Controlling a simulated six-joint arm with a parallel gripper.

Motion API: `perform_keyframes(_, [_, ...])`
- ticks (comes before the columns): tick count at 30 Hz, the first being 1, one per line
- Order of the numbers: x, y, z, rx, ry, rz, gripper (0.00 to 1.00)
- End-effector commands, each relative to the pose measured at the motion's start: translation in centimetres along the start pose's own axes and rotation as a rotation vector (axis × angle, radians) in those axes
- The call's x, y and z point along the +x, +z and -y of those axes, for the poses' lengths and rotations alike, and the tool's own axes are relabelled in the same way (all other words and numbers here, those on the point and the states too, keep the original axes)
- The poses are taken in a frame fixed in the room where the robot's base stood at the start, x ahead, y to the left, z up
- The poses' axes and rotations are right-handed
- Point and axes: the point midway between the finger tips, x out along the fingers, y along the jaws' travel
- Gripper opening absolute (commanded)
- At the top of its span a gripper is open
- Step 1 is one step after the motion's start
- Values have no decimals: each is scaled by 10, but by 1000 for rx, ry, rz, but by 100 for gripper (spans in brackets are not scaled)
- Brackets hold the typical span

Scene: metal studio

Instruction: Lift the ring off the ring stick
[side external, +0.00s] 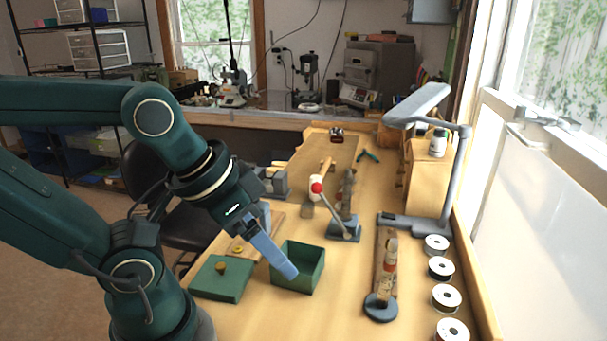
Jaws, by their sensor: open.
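What looks like the ring stick (377,283) stands upright on a round dark base at the front right of the bench. Reddish and pale bands show around its middle; I cannot tell which of them is the ring. My gripper (290,273) is open, to the left of the stick and apart from it. Its blue fingers point down and right, over the open green box (312,275). From this side the fingers overlap, so the gap between them is hidden. I see nothing held.
A green lid (222,279) with a knob lies left of the box. A lever tool with a red ball (317,188) stands behind. Several spools (446,297) line the right edge. A grey lamp (458,180) rises at the back right. Bench between box and stick is clear.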

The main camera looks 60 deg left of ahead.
Motion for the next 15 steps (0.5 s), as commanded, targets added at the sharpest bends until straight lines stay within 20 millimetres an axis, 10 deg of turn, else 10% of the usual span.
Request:
perform_keyframes(5, [0,-22,12,-114,-51,-112,52])
perform_keyframes(15, [-33,-145,53,-165,-142,-719,52])
